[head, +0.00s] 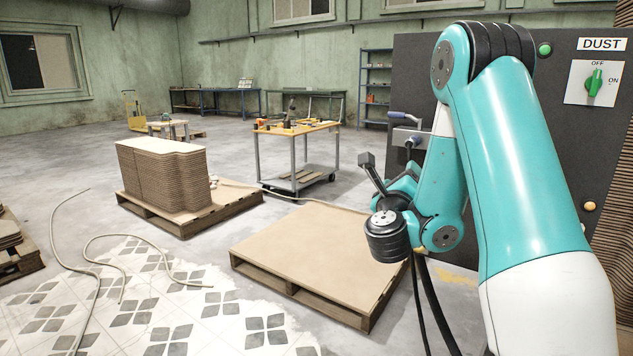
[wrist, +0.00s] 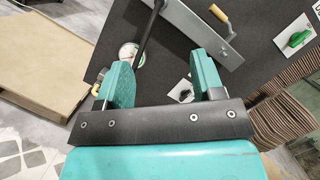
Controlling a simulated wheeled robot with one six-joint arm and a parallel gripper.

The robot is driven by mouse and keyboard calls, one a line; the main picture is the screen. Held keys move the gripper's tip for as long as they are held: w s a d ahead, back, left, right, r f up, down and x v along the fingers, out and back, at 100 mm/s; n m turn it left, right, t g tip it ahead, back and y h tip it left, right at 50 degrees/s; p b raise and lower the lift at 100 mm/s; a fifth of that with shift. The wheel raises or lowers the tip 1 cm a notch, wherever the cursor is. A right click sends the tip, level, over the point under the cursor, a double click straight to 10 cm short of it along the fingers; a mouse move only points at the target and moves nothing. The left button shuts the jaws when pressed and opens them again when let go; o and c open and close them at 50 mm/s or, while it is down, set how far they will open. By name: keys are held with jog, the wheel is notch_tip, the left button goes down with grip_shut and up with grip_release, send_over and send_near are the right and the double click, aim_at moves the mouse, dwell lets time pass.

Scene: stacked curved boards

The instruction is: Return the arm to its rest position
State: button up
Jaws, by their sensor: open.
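My teal and white arm reaches up and bends down on the right of the head view, in front of the dark cabinet. My gripper (wrist: 163,72) shows in the wrist view with its two teal fingers wide apart and nothing held between them. In the head view its end is partly hidden by my own arm links, above the right edge of the empty near pallet. A stack of brown curved boards (head: 163,178) stands on the pallet to the left, well apart from my gripper.
The near pallet (head: 305,250) has a bare top. A dark cabinet (head: 590,145) marked DUST, with a green switch, stands close behind my arm. A tool cart (head: 297,158) is farther back. A loose hose lies on the floor at left. More stacked boards (wrist: 286,112) show in the wrist view.

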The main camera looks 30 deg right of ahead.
jog(key=w+a+r+n+t+y, duration=0.2)
jog(key=w+a+n+t+y, duration=0.2)
jog(key=a+n+y, duration=0.5)
jog(key=w+a+r+n+t+y, duration=0.2)
jog(key=w+a+n+t+y, duration=0.15)
jog(key=a+n+y, duration=0.7)
jog(key=s+a+f+n+g+y, duration=0.25)
jog(key=s+a+n+g, duration=0.25)
jog(key=a+n, duration=0.3)
jog(key=s+a+f+n+g+y, duration=0.2)
jog(key=s+a+n+g+y, duration=0.25)
jog(key=a+n, duration=0.4)
jog(key=s+f+n+g+h, duration=0.25)
jog(key=s+n+g, duration=0.2)
jog(key=s, duration=0.45)
jog(key=s+f+n+g+h, duration=0.25)
jog(key=s+n+g, duration=0.2)
jog(key=s, duration=0.35)
notch_tip(320, 180, up, 23)
jog(key=p, duration=2.2)
jog(key=shift+s+a+r+g+p, duration=0.2)
jog(key=shift+s+g+p, duration=0.1)
jog(key=shift+g+p, duration=0.1)
